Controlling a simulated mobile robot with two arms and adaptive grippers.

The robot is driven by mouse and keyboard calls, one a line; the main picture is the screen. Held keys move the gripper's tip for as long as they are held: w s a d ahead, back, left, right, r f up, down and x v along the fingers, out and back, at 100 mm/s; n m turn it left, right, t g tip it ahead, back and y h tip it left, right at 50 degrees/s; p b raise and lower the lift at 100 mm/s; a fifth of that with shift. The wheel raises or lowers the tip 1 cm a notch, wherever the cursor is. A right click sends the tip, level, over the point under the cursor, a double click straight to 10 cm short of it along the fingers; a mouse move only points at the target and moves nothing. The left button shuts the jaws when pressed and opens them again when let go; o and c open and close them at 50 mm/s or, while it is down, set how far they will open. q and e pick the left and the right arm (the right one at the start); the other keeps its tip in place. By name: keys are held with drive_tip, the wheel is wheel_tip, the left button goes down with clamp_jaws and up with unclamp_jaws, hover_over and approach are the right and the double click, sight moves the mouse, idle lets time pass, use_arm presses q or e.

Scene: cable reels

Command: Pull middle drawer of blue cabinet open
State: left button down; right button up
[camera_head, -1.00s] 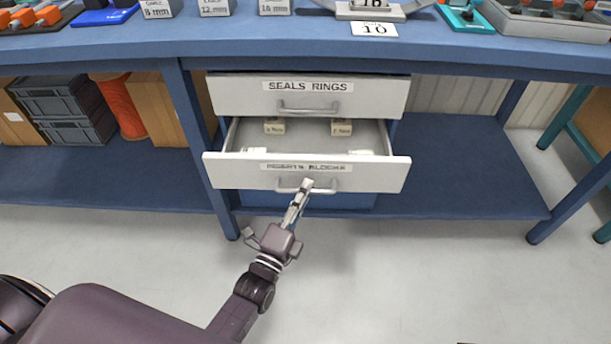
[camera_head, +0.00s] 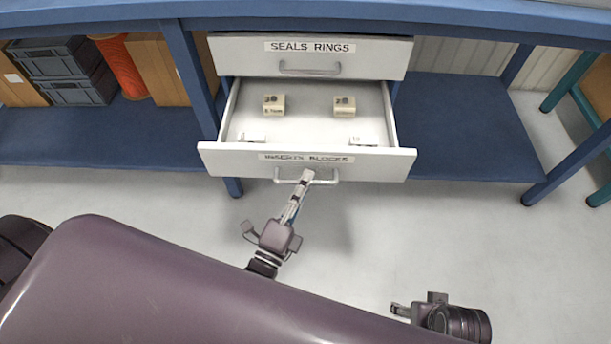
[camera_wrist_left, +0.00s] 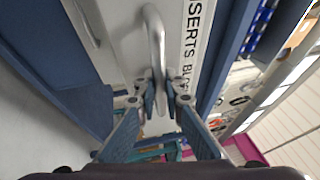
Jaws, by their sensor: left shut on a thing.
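The middle drawer (camera_head: 226,158), labelled INSERTS BLOCKS, stands pulled well out of the blue cabinet under the bench. Its inside shows small labelled blocks, two of them at the back (camera_head: 274,104) (camera_head: 344,106). My left gripper (camera_head: 305,178) is shut on the drawer's bar handle (camera_head: 328,181). In the left wrist view, the fingers (camera_wrist_left: 160,88) close around the handle (camera_wrist_left: 154,35) beside the label. My right gripper (camera_head: 402,310) is low at the right, apart from the drawer. Whether its fingers are open is unclear.
The SEALS RINGS drawer (camera_head: 240,58) above is shut. Blue bench legs (camera_head: 190,75) (camera_head: 565,172) stand on both sides. Grey crates (camera_head: 62,72) and an orange reel (camera_head: 121,66) sit on the lower shelf at left. The floor in front is clear.

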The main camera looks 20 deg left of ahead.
use_arm(q)
drive_tip(key=shift+f, duration=0.1)
drive_tip(key=c, duration=2.3)
unclamp_jaws()
drive_tip(key=v, duration=1.2)
